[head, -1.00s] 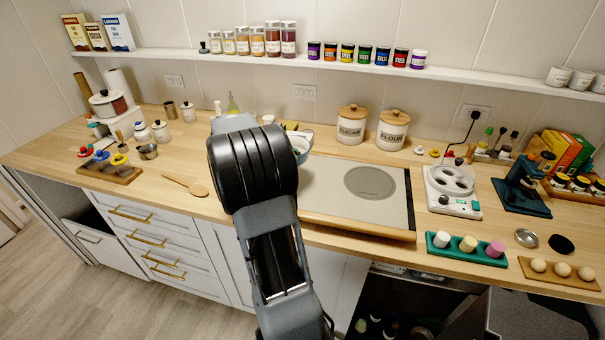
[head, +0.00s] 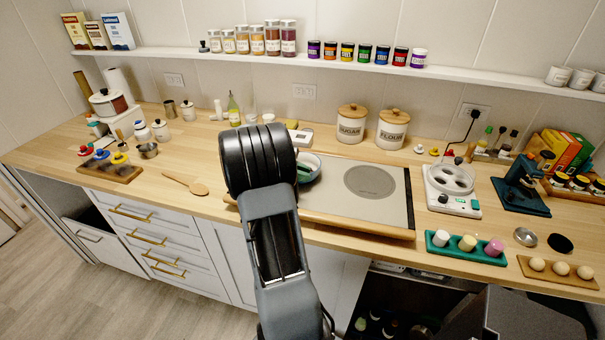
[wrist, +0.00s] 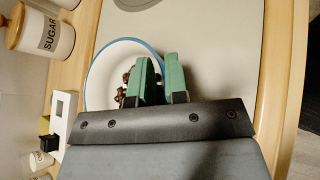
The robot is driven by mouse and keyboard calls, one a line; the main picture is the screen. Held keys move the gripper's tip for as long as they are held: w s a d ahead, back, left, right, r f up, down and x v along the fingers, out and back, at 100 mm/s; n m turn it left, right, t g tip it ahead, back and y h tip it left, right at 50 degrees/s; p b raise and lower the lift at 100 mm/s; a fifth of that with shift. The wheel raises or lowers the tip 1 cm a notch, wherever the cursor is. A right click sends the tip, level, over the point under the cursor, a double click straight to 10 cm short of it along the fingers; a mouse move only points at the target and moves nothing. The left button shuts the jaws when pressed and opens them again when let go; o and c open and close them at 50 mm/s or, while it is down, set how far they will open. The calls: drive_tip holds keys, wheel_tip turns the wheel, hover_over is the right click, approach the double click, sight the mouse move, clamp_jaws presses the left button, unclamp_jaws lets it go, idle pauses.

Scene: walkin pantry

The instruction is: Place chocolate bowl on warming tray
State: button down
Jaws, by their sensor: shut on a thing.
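The chocolate bowl (wrist: 97,76) is white with a blue rim and has dark brown chocolate pieces inside. My gripper (wrist: 160,75) is shut on its wall, one green finger inside the bowl and one outside. In the head view the bowl (head: 315,170) shows just right of my wrist, partly hidden by it. The warming tray (head: 340,205) is a flat grey plate with a wooden front edge and a darker round disc. The bowl is over the tray's left part; I cannot tell whether it touches. The tray's surface also fills the upper wrist view (wrist: 220,50).
Sugar (head: 351,128) and flour (head: 392,132) canisters stand behind the tray. A small white box (wrist: 62,118) is close to the bowl. A white hotplate-like device (head: 452,192) and a green tray with cups (head: 466,249) are at the right. The tray's disc area is clear.

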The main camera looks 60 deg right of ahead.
drive_tip(key=c, duration=1.1)
unclamp_jaws()
drive_tip(key=v, duration=1.1)
drive_tip(key=s+a+f+m+t+y, duration=0.1)
drive_tip(key=a+t, duration=0.3)
drive_tip(key=a, duration=0.6)
drive_tip(key=s+a+f+m+t+y, duration=0.1)
drive_tip(key=s+a+m+t+y, duration=0.1)
drive_tip(key=a, duration=0.9)
drive_tip(key=s+a+f+m+t+y+b, duration=0.1)
drive_tip(key=s+a+t+y, duration=0.2)
drive_tip(key=a, duration=0.8)
drive_tip(key=shift+s+a+m+t+y, duration=0.1)
drive_tip(key=shift+s+m+t+y, duration=0.1)
drive_tip(key=shift+t+y, duration=0.55)
drive_tip(key=shift+s+a+m+t+y, duration=0.1)
drive_tip(key=shift+s+a+t+y, duration=0.2)
drive_tip(key=shift+t, duration=0.85)
drive_tip(key=shift+w+d+r, duration=0.1)
drive_tip(key=shift+d, duration=0.05)
